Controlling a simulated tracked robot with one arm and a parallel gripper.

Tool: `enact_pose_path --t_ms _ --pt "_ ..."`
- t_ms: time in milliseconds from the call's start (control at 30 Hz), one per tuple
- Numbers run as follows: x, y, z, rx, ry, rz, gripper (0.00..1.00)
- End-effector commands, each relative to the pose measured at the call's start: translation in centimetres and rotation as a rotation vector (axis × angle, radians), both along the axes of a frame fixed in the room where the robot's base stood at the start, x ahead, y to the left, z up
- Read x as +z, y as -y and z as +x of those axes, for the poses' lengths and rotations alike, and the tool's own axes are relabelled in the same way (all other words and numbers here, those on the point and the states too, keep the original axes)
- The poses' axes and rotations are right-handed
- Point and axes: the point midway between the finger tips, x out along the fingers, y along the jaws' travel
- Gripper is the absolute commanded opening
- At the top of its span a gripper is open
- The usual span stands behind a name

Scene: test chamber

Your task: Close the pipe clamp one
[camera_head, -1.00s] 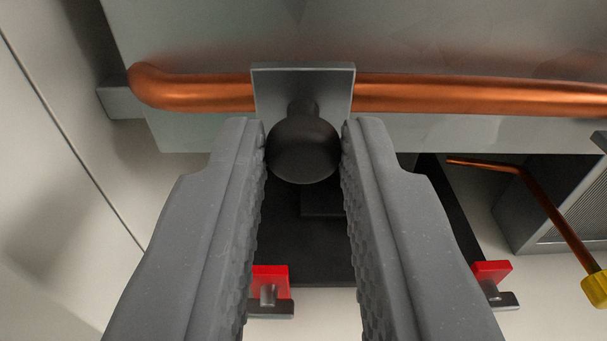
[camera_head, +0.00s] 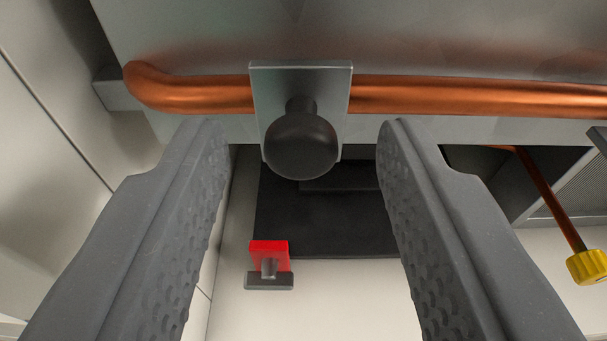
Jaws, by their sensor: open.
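The pipe clamp is a grey metal plate (camera_head: 270,88) over a copper pipe (camera_head: 440,93), with a round black knob (camera_head: 301,146) on its front. The plate stands upright across the pipe, and the knob faces me. My gripper (camera_head: 305,130) is open, with one finger to the left of the knob and one to the right. Clear gaps show between both fingers and the knob. Whether the clamp is open or closed cannot be told from this view.
Below the clamp lies a black panel (camera_head: 335,225) with a red block on a small grey fitting (camera_head: 269,257) at its left. At right are a thin copper pipe with a yellow end (camera_head: 588,266) and a grey vented box (camera_head: 560,185).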

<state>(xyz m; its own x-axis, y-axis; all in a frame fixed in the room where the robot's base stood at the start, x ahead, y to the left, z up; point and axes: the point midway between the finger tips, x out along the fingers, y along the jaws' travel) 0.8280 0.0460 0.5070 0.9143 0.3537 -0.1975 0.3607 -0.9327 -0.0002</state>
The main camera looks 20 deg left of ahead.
Motion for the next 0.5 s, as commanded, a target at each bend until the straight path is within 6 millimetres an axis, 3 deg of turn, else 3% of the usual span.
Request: enact_pose_path --t_ms 233,500 --pt "0.7 0.9 -2.1 -0.001 0.0 -0.001 0.4" --pt "1.3 2.5 -6.1 -0.002 -0.006 -0.002 0.4"
